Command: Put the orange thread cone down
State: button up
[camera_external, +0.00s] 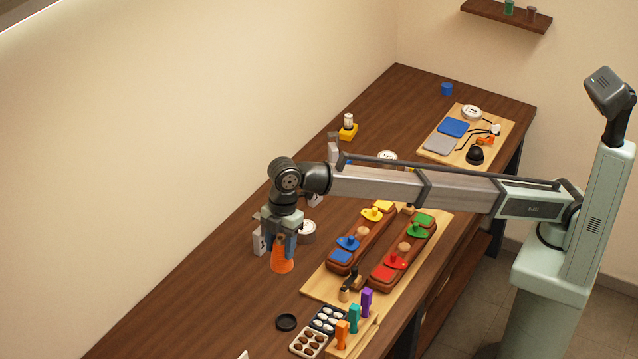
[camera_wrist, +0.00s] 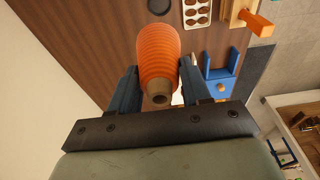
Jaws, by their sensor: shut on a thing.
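The orange thread cone (camera_external: 282,256) hangs below my gripper (camera_external: 280,238) in the external view, over the left part of the table. In the wrist view the ribbed orange cone (camera_wrist: 158,60) sits between the two blue fingers of my gripper (camera_wrist: 158,88), with its narrow grey-brown tip toward the palm. My gripper is shut on the cone. I cannot tell whether the cone's wide end touches the table.
A wooden board (camera_external: 318,287) with two brown saddle-like blocks lies right of the cone. A black round lid (camera_external: 286,322), trays of small pieces (camera_external: 308,342) and coloured upright pegs (camera_external: 354,318) stand nearer the front. Bare brown table (camera_external: 200,310) lies to the left.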

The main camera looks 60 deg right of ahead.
aim_at(287, 269)
jog(key=f, duration=2.1)
jog(key=shift+s+a, duration=0.2)
jog(key=shift+s, duration=0.15)
jog(key=shift+f, duration=0.1)
jog(key=o, duration=1.1)
jog(key=r, duration=0.4)
jog(key=d+r, duration=0.1)
jog(key=r, duration=0.7)
jog(key=shift+d, duration=0.4)
